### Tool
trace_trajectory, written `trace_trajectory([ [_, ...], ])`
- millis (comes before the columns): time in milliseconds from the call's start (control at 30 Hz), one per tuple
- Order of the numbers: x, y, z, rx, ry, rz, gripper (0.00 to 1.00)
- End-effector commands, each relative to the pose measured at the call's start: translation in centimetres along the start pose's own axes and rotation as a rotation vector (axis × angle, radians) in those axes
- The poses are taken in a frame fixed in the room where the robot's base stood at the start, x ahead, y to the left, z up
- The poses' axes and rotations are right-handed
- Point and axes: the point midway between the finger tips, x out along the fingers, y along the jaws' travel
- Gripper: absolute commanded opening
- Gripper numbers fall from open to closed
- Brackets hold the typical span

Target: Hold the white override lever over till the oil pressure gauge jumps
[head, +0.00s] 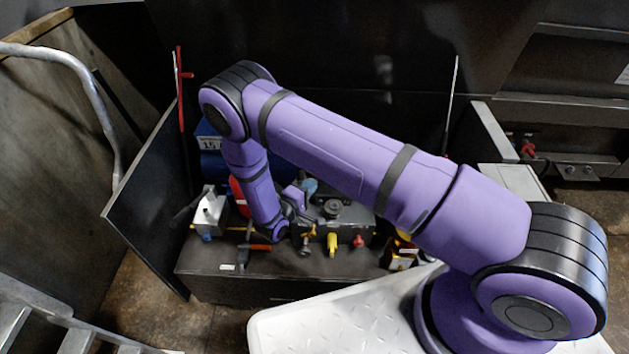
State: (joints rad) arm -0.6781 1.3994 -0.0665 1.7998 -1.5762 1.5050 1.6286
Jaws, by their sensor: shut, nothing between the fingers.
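My gripper (300,214) is small and dark at the end of my purple arm. It is low over the middle of the machine's equipment bench, close to the grey valve block (334,212), and looks shut with nothing in it. I cannot tell whether it touches anything. No lever can be singled out for certain as the white override lever. A pale block (209,212) stands at the bench's left, apart from the gripper. I cannot make out the oil pressure gauge; my arm covers part of the equipment.
Yellow (332,244) and red (358,241) fittings sit along the front of the valve block. A blue cylinder (209,150) lies behind my arm. An open dark door panel (150,205) stands at the left. The black bench front (240,289) edges the floor.

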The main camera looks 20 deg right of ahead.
Motion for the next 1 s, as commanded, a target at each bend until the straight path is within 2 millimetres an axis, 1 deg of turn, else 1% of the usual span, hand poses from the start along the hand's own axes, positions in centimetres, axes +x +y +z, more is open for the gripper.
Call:
trace_trajectory([
  [100,2.1,0.0,0.1,0.0,-0.004,0.001,0.0],
  [300,5.5,0.0,0.1,0.0,-0.003,0.001,0.0],
  [500,7.7,0.0,0.1,0.0,-0.002,0.0,0.0],
  [700,8.5,0.0,0.0,0.0,0.0,0.0,0.0],
  [1000,8.5,0.0,0.0,0.002,0.0,-0.001,0.0],
])
